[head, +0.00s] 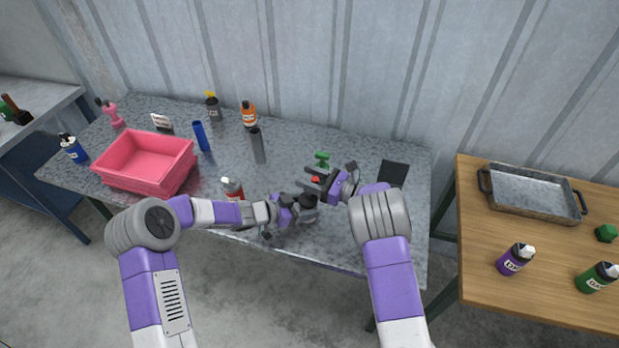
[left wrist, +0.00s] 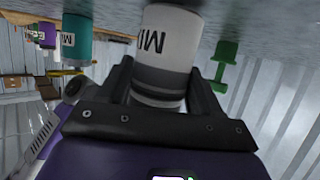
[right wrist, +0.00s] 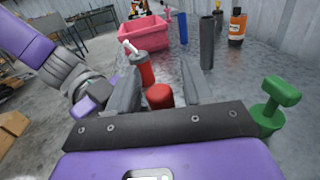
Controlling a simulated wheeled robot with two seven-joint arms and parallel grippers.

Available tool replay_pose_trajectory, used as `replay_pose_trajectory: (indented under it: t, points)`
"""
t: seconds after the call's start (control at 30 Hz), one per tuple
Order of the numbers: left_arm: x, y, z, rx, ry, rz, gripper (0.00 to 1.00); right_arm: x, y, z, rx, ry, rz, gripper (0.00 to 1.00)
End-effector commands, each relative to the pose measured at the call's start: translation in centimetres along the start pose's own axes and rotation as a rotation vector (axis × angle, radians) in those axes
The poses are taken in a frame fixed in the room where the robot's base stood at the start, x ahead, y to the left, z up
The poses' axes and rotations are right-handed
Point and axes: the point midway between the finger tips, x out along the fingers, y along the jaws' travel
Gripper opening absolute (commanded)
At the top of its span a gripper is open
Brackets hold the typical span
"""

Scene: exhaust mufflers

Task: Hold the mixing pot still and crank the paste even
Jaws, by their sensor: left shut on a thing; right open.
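The mixing pot shows in the left wrist view as a pale cylinder (left wrist: 168,45) with a dark band and a partly readable label. My left gripper (left wrist: 160,85) is shut on its side; in the head view this gripper (head: 304,202) is at the table's front edge. A red knob (right wrist: 159,96), apparently the crank's, shows in the right wrist view, and in the head view (head: 315,180). My right gripper (right wrist: 160,88) is open, with its fingers on either side of the knob; whether they touch it is unclear. The crank arm and paste are hidden.
A green T-shaped piece (head: 322,158) stands just behind the grippers. A red bottle (head: 232,188) is left of them. A grey cylinder (head: 257,146), blue cylinder (head: 201,136), orange bottle (head: 249,114) and pink crate (head: 145,165) stand farther left. A black panel (head: 393,174) lies right.

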Motion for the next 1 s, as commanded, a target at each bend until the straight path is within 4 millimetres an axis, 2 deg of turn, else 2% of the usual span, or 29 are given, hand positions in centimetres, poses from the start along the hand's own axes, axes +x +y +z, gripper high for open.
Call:
replay_pose_trajectory:
  t: [0.07, 0.1, 0.4, 0.77, 1.0]
  points:
    - [0.0, 0.0, -0.06, 0.0, 0.001, 0.0, 0.3, -0.01, 0.0, 0.0, 0.0, 0.0, 0.0, 0.51]
    - [0.0, 0.0, -0.06, 0.0, 0.001, 0.0, 0.3, -0.02, 0.0, 0.0, 0.0, 0.0, 0.0, 0.47]
    - [0.0, -0.01, -0.05, 0.0, 0.001, 0.0, 0.3, -0.04, 0.0, 0.0, 0.0, 0.0, 0.0, 0.02]
    - [-0.01, -0.04, -0.05, -0.001, 0.001, -0.001, 0.3, -0.21, -0.09, 0.05, 0.003, -0.005, -0.053, 0.0]
    - [-0.01, -0.03, -0.05, -0.001, 0.001, -0.001, 0.3, -0.65, -0.13, 0.11, 0.013, -0.013, -0.203, 0.0]
